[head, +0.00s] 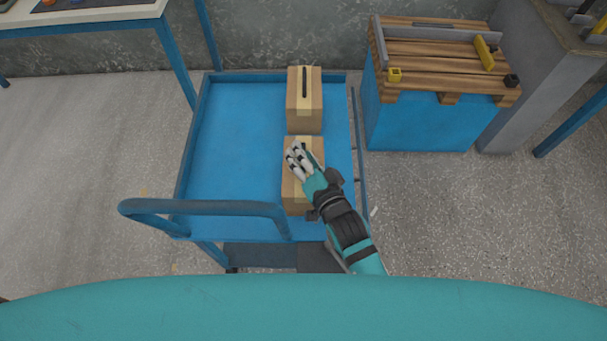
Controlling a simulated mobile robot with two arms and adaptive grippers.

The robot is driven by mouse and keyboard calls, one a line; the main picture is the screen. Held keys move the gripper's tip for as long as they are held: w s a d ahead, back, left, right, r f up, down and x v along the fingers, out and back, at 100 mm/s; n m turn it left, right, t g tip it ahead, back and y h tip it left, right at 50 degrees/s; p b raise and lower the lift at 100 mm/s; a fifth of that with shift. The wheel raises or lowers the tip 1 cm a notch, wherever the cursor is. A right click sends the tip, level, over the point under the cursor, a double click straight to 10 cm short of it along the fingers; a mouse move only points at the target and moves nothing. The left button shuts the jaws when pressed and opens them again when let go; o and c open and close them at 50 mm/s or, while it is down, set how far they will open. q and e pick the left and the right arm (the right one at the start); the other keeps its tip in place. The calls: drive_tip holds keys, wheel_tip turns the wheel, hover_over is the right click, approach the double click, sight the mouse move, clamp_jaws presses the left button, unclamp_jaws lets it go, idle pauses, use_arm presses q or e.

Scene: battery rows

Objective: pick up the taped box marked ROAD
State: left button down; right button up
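Two taped brown cardboard boxes stand one behind the other on the right side of the blue cart. The far box (304,115) has a dark stripe or slot on its top and pale tape. The near box (294,197) sits just in front of it, with pale tape on top. No ROAD marking is readable on either box. My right gripper (294,157) is over the near box's top and hides part of it. I cannot tell whether its pale fingers touch the box or how far they are apart. My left gripper is not in view.
The blue cart (232,130) has raised rims and a push handle (205,207) at the front. Its left part is clear. A wooden-topped blue bench (432,122) with a clamp stands to the right. A table (90,17) is at the back left.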

clamp_jaws()
